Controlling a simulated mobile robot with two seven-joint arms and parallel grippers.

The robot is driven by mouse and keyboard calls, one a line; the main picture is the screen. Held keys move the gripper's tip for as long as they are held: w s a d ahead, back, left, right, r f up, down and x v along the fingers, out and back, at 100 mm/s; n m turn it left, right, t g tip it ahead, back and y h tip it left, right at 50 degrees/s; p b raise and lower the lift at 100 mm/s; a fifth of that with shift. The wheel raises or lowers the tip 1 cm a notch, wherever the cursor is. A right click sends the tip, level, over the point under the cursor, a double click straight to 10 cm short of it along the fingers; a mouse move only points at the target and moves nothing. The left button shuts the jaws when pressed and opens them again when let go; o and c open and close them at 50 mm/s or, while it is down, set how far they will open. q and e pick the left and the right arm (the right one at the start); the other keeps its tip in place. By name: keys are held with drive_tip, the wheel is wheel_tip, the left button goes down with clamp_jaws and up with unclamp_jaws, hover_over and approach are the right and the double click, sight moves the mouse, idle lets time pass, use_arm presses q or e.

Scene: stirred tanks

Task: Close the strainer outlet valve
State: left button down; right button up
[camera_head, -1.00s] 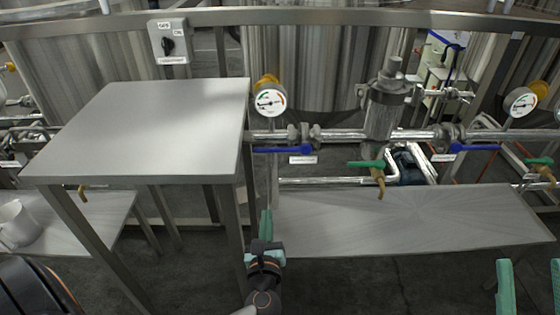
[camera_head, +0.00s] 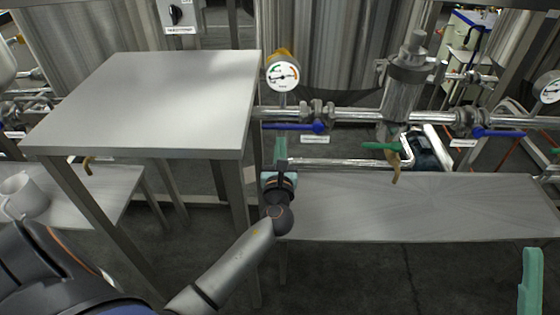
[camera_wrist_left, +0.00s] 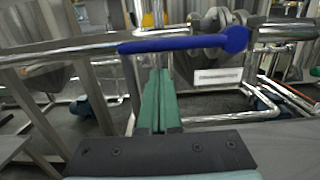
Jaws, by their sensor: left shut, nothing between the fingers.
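A blue lever handle (camera_head: 292,127) lies along the pipe left of the upright strainer body (camera_head: 402,90). Another blue handle (camera_head: 500,132) lies along the pipe to its right. The label plates are too small to read, so I cannot tell which is the outlet valve. My left gripper (camera_head: 281,150) is shut and empty, fingers pointing up just below the left handle. In the left wrist view, the blue handle (camera_wrist_left: 185,44) crosses just above the fingertips (camera_wrist_left: 160,76); I cannot tell if they touch. My right gripper (camera_head: 530,283) shows one green finger at lower right, clear space beside it.
A grey table (camera_head: 150,95) stands left of my left gripper. A low grey bench top (camera_head: 450,205) lies under the pipes. A green-handled tap (camera_head: 383,147) hangs below the strainer. A gauge (camera_head: 283,76) stands above the left handle.

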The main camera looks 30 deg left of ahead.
use_arm(q)
drive_tip(key=shift+w+r, duration=0.1)
drive_tip(key=shift+r, duration=0.6)
use_arm(e)
drive_tip(key=shift+r, duration=0.2)
use_arm(q)
drive_tip(key=shift+a, duration=0.1)
use_arm(e)
drive_tip(key=shift+d, duration=0.1)
use_arm(q)
drive_tip(key=shift+r+m+p, duration=0.25)
drive_tip(key=shift+m+p, duration=0.15)
drive_tip(key=shift+p, duration=0.4)
use_arm(e)
drive_tip(key=shift+d+r, duration=0.55)
drive_tip(key=shift+r, duration=0.15)
use_arm(q)
drive_tip(key=shift+r, duration=0.15)
use_arm(e)
drive_tip(key=shift+d+r+n, duration=0.2)
drive_tip(key=shift+r+n, duration=0.1)
